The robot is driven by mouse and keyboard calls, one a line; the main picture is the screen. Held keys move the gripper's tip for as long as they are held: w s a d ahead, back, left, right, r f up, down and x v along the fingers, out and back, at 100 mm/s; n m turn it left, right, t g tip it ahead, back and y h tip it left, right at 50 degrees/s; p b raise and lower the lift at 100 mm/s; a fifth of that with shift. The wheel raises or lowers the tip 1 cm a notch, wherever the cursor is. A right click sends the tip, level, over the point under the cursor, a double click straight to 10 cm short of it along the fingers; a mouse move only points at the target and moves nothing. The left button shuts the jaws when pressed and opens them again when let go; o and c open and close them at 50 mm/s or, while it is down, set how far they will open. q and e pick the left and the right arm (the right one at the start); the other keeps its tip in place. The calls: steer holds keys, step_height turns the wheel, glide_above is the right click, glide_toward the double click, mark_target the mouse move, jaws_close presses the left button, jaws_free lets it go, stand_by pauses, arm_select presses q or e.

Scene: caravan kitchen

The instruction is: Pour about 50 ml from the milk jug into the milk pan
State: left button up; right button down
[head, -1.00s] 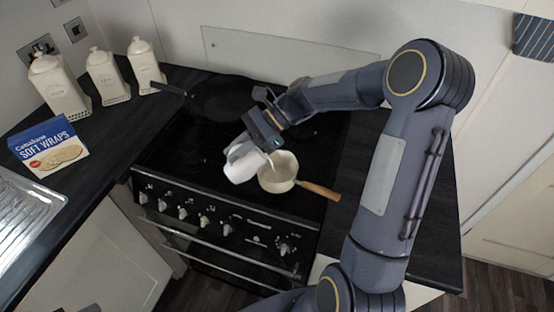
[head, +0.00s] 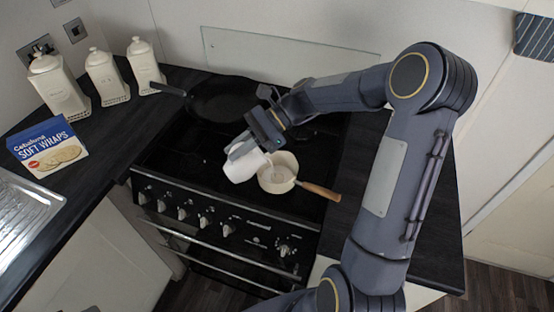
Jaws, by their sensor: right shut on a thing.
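The white milk jug (head: 244,165) is in my right gripper (head: 252,143), which is shut on it, above the front of the hob. The jug is tilted, its mouth toward the pan on the right. The cream milk pan (head: 277,178) with a wooden handle (head: 320,191) stands on the hob just right of the jug, the handle pointing right. The jug's mouth is close to the pan's left rim. The pan's inside looks pale; I cannot tell how much milk is in it. My left gripper is not in view.
A dark frying pan (head: 222,101) sits at the back left of the hob (head: 180,150). Several cream canisters (head: 103,76) and a soft wraps box (head: 47,146) stand on the left counter. The dark counter right of the hob (head: 362,165) is clear.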

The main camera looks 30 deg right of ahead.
steer(key=shift+d+r+y+b, duration=0.3)
steer(key=shift+d+y+b, duration=0.05)
steer(key=shift+y+b, duration=0.2)
stand_by(0.7)
